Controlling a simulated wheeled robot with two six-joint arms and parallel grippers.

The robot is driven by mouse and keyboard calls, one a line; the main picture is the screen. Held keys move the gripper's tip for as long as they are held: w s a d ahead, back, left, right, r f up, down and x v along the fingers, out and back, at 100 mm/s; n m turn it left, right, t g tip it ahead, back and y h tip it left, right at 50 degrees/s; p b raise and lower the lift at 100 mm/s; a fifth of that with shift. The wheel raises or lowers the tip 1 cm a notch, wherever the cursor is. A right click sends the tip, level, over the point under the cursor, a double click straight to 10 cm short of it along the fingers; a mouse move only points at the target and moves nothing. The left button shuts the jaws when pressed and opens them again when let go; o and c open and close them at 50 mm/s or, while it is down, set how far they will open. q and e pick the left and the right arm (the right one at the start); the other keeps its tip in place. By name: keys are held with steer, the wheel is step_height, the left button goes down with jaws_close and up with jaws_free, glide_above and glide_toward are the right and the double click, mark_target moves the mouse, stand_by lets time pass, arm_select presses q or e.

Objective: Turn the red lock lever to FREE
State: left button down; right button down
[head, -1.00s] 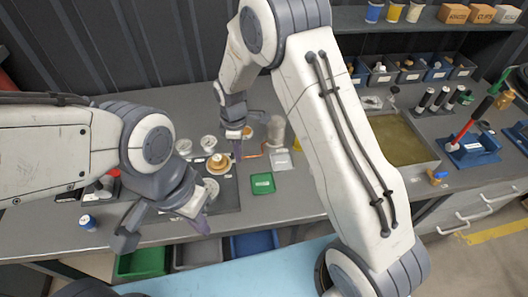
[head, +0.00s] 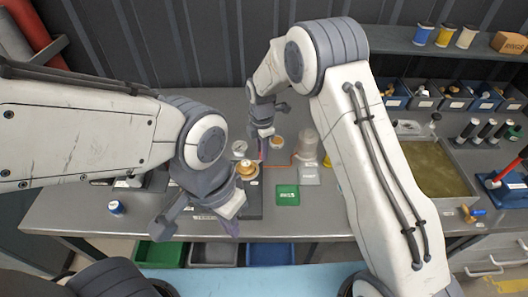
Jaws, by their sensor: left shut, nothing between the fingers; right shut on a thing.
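My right gripper (head: 263,150) reaches down over the middle of the bench, its fingers shut on a thin reddish piece. This piece may be the red lock lever, but it is too small and too covered by the fingers to be sure. A thin orange-red bar (head: 279,165) runs right from beside the fingertips. The brass round part (head: 247,170) sits just left of and nearer than these fingers. My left gripper (head: 232,228) is shut and empty, above the bench's front edge, apart from the parts. No FREE marking is readable.
A green block (head: 288,196) and a pale grey block (head: 306,175) lie right of the fingers, with a clear cylinder (head: 307,143) behind. A red-handled tool in a blue base (head: 508,196) stands far right. A blue-capped jar (head: 116,207) stands at front left.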

steer(key=shift+w+a, duration=0.1)
stand_by(0.3)
steer(key=c, duration=0.8)
jaws_free()
steer(key=shift+r, duration=0.1)
steer(key=shift+r+b, duration=1.05)
steer(key=shift+r, duration=4.15)
